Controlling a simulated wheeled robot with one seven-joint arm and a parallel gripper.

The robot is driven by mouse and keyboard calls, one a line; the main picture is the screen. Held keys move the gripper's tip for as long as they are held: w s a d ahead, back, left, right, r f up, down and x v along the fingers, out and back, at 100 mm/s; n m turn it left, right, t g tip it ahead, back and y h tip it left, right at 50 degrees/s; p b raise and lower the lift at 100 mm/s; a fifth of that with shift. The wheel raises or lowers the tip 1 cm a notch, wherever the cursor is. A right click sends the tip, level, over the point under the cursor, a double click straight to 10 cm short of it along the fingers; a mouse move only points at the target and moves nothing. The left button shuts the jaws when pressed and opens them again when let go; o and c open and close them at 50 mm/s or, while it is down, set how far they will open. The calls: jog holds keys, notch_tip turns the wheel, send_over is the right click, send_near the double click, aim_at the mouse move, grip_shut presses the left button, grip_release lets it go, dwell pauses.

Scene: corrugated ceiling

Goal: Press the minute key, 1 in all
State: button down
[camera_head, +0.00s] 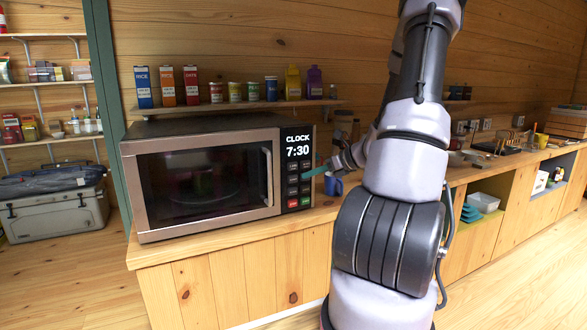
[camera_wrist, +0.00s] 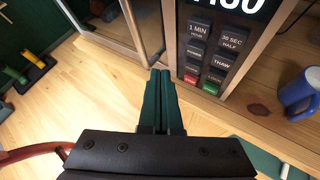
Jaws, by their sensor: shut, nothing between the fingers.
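The microwave (camera_head: 205,180) stands on the wooden counter, with its door shut. Its display (camera_head: 298,146) reads "CLOCK 7:30". The minute key (camera_wrist: 198,28), marked "1 MIN", is the top left key of the dark keypad in the wrist view. In the head view the minute key (camera_head: 292,168) is small, just below the display. My gripper (camera_wrist: 160,74) is shut and empty. Its green fingers point toward the panel's lower left edge in the wrist view, below and left of the minute key. In the head view my gripper (camera_head: 316,171) is right beside the keypad; contact cannot be told.
Around the minute key are the "30 SEC" key (camera_wrist: 232,37), a "POWER" key (camera_wrist: 194,50), a "THAW" key (camera_wrist: 222,62), a red key (camera_wrist: 190,79) and a green key (camera_wrist: 211,88). A blue mug (camera_wrist: 298,92) stands on the counter to the right.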

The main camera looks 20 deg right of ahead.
send_near(290, 170)
jog(key=shift+s+a+x, duration=0.1)
jog(key=shift+s+x, duration=0.05)
jog(key=shift+x, duration=0.7)
jog(key=shift+s+a+x, duration=0.1)
jog(key=shift+x, duration=0.75)
jog(key=shift+s+a+x, duration=0.1)
jog(key=shift+s+x, duration=0.05)
jog(key=shift+x, duration=0.65)
jog(key=shift+w+a+f, duration=0.1)
jog(key=shift+w+f, duration=0.05)
jog(key=shift+f, duration=0.05)
jog(key=shift+w, duration=0.3)
jog(key=shift+w, duration=0.4)
jog(key=shift+s, duration=0.1)
dwell(0.5)
jog(key=shift+s, duration=0.7)
jog(key=shift+s, duration=2.55)
